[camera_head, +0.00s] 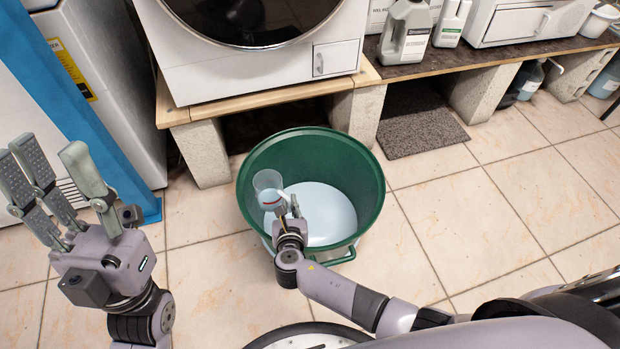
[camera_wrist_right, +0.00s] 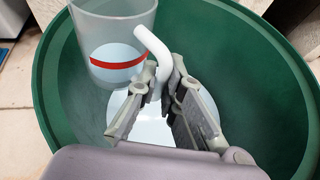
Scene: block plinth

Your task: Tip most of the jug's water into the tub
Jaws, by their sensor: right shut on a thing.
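The jug (camera_head: 267,182) is clear, with a red band and a white handle. It is held over the green tub (camera_head: 362,185), inside its rim as seen from the head, and looks about upright. My right gripper (camera_head: 289,207) is shut on the jug's handle; the handle (camera_wrist_right: 153,47) shows between its fingers in the right wrist view. Pale blue water seems to show in the jug (camera_wrist_right: 118,65) up to near the red band. A pale blue-white surface (camera_head: 330,205) covers the tub's bottom. My left gripper (camera_head: 58,185) is open and empty at the left, away from the tub.
A white front-loading machine (camera_head: 255,55) stands on a wooden plinth with block legs (camera_head: 204,152) just behind the tub. Grey bottles (camera_head: 407,30) stand on a dark shelf at the back right. A grey mat (camera_head: 420,120) lies below. Tiled floor to the right is clear.

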